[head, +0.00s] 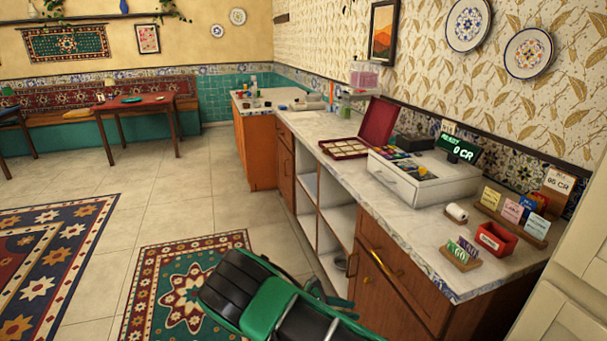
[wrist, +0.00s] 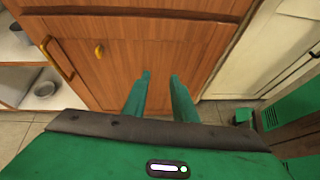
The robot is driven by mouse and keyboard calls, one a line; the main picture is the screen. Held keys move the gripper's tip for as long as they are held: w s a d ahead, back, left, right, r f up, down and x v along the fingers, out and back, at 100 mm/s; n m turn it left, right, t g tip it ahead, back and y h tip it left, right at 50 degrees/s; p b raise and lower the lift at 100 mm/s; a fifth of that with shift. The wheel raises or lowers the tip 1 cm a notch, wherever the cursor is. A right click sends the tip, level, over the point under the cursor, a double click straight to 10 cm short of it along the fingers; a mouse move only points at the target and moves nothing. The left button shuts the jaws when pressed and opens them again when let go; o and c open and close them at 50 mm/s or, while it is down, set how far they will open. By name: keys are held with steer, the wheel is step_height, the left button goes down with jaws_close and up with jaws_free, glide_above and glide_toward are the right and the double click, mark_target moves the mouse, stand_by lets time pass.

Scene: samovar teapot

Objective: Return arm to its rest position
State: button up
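My gripper (wrist: 160,77) shows in the wrist view with its two green fingers apart and nothing between them. It points toward the brown wooden cabinet front (wrist: 115,65), which has a brass handle and a small yellow knob. I cannot tell how far the fingertips are from the wood. In the head view, my green and black arm is folded low at the bottom centre, beside the counter's cabinets. The fingers cannot be made out clearly there. No samovar or teapot can be picked out in either view.
A long marble-topped counter (head: 335,128) runs along the right, bearing a cash register (head: 412,182), an open red box (head: 345,149) and a card stand (head: 512,217). Open shelves (head: 335,215) and a cream door (head: 575,270) are near my arm.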

steer(key=s+d+r+m+y, duration=0.4)
steer(key=s+d+r+m, duration=0.15)
steer(key=r, duration=0.65)
steer(key=s+d+r+m+y, duration=0.4)
steer(key=r+m, duration=0.2)
steer(key=r, duration=0.5)
steer(key=s+d+r+m+y, duration=0.4)
steer(key=s+d+r+m, duration=0.15)
steer(key=r, duration=0.65)
steer(key=s+d+r+m+g, duration=0.1)
steer(key=s+d+m, duration=0.3)
steer(key=s, duration=0.6)
steer(key=s+d+m+g, duration=0.1)
steer(key=s+d+m, duration=0.4)
steer(key=s, duration=0.6)
steer(key=shift+d+r+g, duration=0.35)
steer(key=shift+d+g, duration=0.05)
steer(key=shift+d, duration=0.7)
